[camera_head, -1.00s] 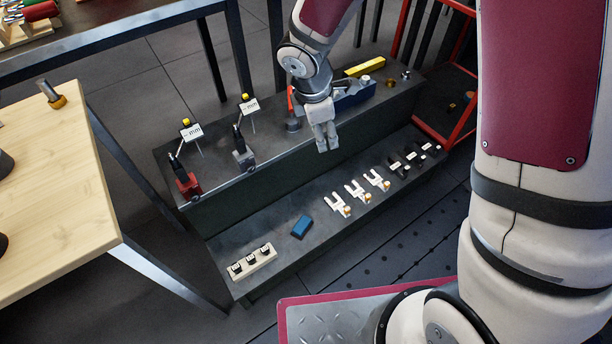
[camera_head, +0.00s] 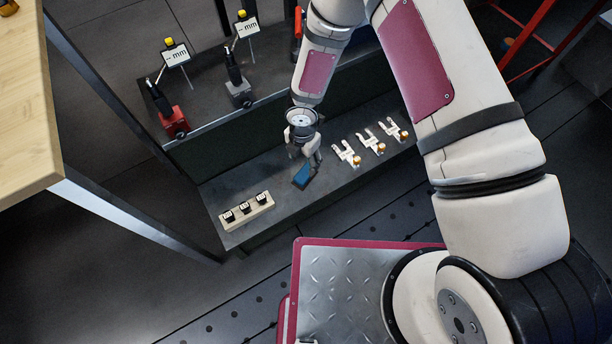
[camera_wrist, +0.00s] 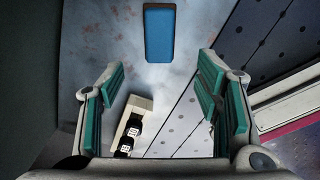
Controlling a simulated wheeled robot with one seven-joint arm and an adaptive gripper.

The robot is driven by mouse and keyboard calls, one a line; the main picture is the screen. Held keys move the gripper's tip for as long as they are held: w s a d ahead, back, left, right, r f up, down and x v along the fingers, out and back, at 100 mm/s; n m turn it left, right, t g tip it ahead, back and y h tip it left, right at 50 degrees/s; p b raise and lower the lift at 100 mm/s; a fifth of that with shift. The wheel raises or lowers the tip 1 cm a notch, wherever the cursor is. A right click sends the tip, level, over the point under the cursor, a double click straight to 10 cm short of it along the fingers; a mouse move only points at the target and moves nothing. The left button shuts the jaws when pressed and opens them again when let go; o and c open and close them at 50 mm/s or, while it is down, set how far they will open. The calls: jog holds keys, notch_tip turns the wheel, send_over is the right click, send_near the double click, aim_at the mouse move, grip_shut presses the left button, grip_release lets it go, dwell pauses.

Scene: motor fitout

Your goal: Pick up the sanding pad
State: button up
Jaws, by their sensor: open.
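The sanding pad is a blue block (camera_head: 304,175) lying on the lower step of the dark bench in the head view. In the wrist view the blue pad (camera_wrist: 159,34) lies flat at the top centre, ahead of the fingertips. My gripper (camera_head: 305,155) is just above and behind the pad in the head view, pointing down. In the wrist view my gripper (camera_wrist: 158,85) is open and empty, with its green-padded fingers well apart. The pad is not between the fingers, and nothing touches it that I can see.
A pale block with several black pieces (camera_head: 246,209) sits left of the pad. White forked parts (camera_head: 370,144) stand to its right. Two gauge stands, red (camera_head: 174,122) and grey (camera_head: 239,92), are on the upper step. A wooden table (camera_head: 25,110) is at the far left.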

jog(key=b, duration=0.1)
send_over(305, 173)
jog(key=f, duration=0.4)
jog(key=shift+s+a+f, duration=0.2)
jog(key=shift+s+f, duration=0.1)
jog(key=shift+s, duration=0.05)
jog(key=shift+w+d+f+b, duration=0.1)
jog(key=shift+w+f+b, duration=0.1)
jog(key=shift+f+b, duration=0.9)
jog(key=shift+w+d+f+b, duration=0.15)
jog(key=shift+f+b, duration=0.35)
jog(key=shift+f, duration=1.1)
jog(key=shift+r, duration=0.1)
grip_shut()
jog(key=shift+a+r+p, duration=0.1)
jog(key=shift+r+p, duration=0.45)
jog(key=shift+r, duration=0.3)
notch_tip(305, 173, up, 2)
jog(key=shift+r+p, duration=0.1)
jog(key=shift+p, duration=0.55)
jog(key=s+d+r, duration=0.1)
jog(key=s+d, duration=0.3)
jog(key=s, duration=1.1)
jog(key=shift+s+d, duration=0.2)
